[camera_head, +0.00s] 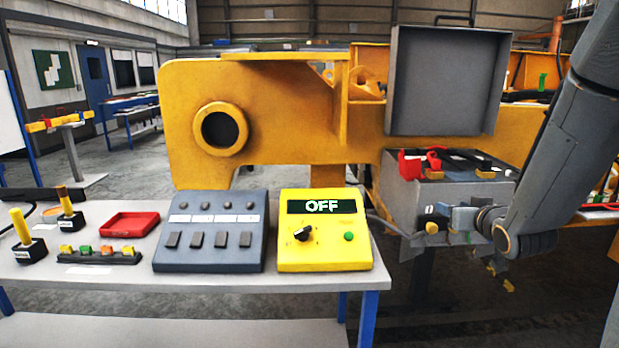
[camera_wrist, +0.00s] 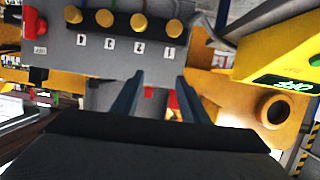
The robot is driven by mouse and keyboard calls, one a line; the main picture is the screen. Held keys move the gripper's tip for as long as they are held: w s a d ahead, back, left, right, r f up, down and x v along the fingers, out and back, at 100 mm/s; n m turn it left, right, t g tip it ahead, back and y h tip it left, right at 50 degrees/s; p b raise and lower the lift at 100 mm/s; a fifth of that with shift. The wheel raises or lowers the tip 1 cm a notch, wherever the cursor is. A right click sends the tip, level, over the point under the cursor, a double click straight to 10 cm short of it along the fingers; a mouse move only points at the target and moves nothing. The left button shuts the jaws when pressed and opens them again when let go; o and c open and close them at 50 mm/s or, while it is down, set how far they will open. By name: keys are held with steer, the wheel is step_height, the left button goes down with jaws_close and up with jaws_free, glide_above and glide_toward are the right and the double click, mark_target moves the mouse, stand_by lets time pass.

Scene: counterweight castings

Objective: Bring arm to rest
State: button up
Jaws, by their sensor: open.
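My arm comes down from the upper right in the head view, and my gripper (camera_head: 447,217) is in front of the grey box (camera_head: 403,190). The wrist view shows my gripper (camera_wrist: 158,90) with two dark fingers apart and nothing visible between them. Beyond the fingers is the grey box's face (camera_wrist: 85,55) with a row of yellow knobs (camera_wrist: 137,22) and number labels. I cannot tell whether the fingers touch it. The box's lid (camera_head: 445,80) stands open, and red parts (camera_head: 411,163) show at its top.
A table (camera_head: 200,290) at the left holds a yellow control box (camera_head: 325,250) reading OFF, a grey switch panel (camera_head: 210,255), a red tray (camera_head: 122,224) and small fittings. A large yellow casting (camera_head: 285,110) stands behind. Floor shows between the table and the grey box's stand.

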steer(key=s+a+f+g, duration=0.7)
steer(key=s+a+f, duration=0.15)
steer(key=s, duration=0.25)
steer(key=s+a+f+g, duration=0.2)
steer(key=s+a+g, duration=0.1)
steer(key=s, duration=0.5)
steer(key=s+a+f+g, duration=0.2)
steer(key=s+a+g, duration=0.2)
steer(key=s, duration=0.5)
steer(key=shift+a+y, duration=0.3)
steer(key=shift+a, duration=0.6)
